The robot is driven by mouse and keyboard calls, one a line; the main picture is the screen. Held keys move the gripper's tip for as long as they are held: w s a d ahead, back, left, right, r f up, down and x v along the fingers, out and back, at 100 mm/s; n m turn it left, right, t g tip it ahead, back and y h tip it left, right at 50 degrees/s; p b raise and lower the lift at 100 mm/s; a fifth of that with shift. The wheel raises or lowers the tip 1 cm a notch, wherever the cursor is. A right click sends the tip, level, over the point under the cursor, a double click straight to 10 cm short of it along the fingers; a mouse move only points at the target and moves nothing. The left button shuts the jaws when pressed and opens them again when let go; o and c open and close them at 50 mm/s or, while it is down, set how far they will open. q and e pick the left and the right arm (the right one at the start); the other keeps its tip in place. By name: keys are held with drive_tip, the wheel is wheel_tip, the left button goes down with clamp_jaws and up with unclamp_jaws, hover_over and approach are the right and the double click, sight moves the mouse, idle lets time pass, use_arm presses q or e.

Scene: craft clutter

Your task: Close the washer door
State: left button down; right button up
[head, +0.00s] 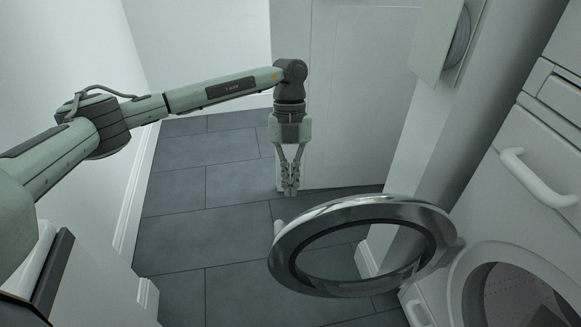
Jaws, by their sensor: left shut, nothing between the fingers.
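The washer (516,165) is a white front-loader at the right edge. Its round opening (468,290) is uncovered at the lower right, with the drum partly in view. The washer door (355,207) is a chrome-rimmed ring with a dark inner rim, swung wide open to the left of the opening. It joins the washer at its right side. My left gripper (290,192) points down, shut and empty. In the picture it is just above the door's left part, apart from it. My right gripper is not in view.
A white door panel (355,100) stands behind my left gripper. A wall edge (425,140) with a wall-mounted box (447,40) is between it and the washer. Grey floor tiles (190,215) lie clear at the left and centre. A white handle (537,178) juts from the washer's front.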

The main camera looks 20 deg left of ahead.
use_arm(q)
drive_tip(key=s+d+f, duration=0.2)
drive_tip(key=s+f, duration=0.1)
drive_tip(key=s, duration=0.2)
drive_tip(key=shift+f, duration=0.25)
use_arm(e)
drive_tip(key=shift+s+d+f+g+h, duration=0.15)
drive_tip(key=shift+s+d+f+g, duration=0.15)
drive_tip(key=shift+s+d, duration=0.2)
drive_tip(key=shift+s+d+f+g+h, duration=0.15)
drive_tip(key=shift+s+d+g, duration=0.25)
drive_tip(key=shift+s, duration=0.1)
use_arm(q)
drive_tip(key=shift+d+p, duration=0.15)
drive_tip(key=shift+p, duration=0.2)
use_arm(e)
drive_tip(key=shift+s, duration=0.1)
